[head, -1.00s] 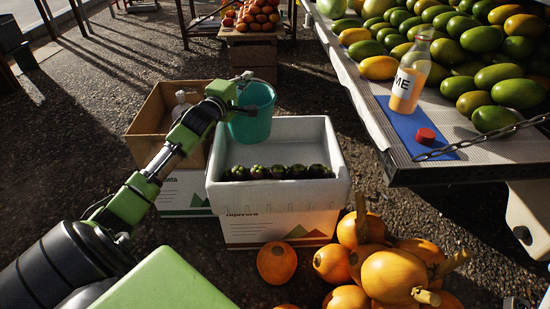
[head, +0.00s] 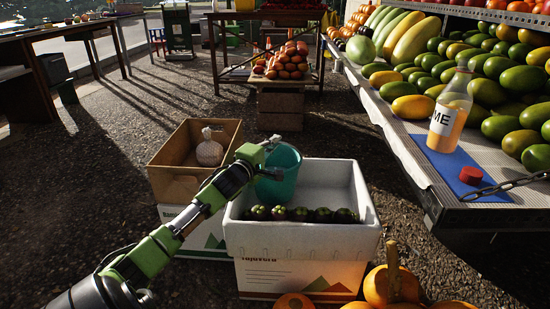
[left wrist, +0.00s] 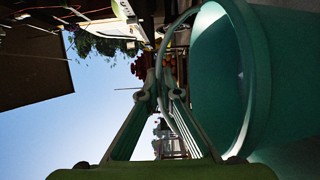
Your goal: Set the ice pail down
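The teal ice pail (head: 281,181) is at the back left of the white foam box (head: 300,238), overlapping its left side. I cannot tell whether its base touches the box floor. My left gripper (head: 266,146) is at the pail's upper left rim. In the left wrist view the pail (left wrist: 222,90) fills the right side, and the gripper's fingertips (left wrist: 160,82) come together at its curved handle (left wrist: 163,50), seemingly closed on it. My right gripper is not in view.
A brown carton (head: 170,180) with a pale round jug (head: 209,152) stands left. Orange pumpkins (head: 392,285) lie in front. The mango stall with a bottle (head: 450,112) is at right.

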